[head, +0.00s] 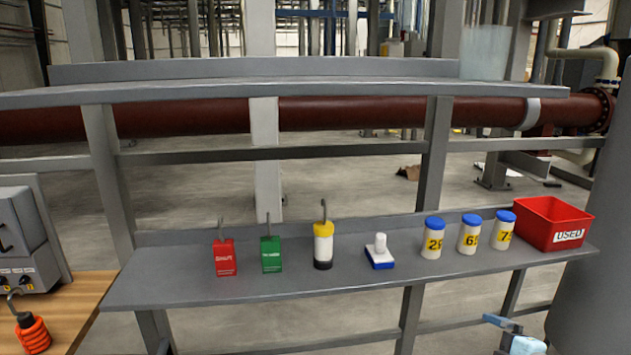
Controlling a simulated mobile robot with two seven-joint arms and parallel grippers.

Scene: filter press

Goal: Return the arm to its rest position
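Neither of my grippers can be made out in the head view. A small pale blue and grey shape (524,345) is cut off by the bottom edge at the right, and I cannot tell what it is. On the lower grey shelf (190,288) stand a red lockout padlock (224,260), a green padlock (271,256), a yellow, white and black padlock (323,248), a white and blue brush-like tool (380,254) and three white jars with blue lids (433,240).
A red bin labelled USED (553,222) sits at the shelf's right end. The upper shelf (300,92) holds a clear container (485,52). At left, a wooden bench (85,300) carries a grey control box (22,240) and an orange coiled item (32,333). The shelf's front strip is clear.

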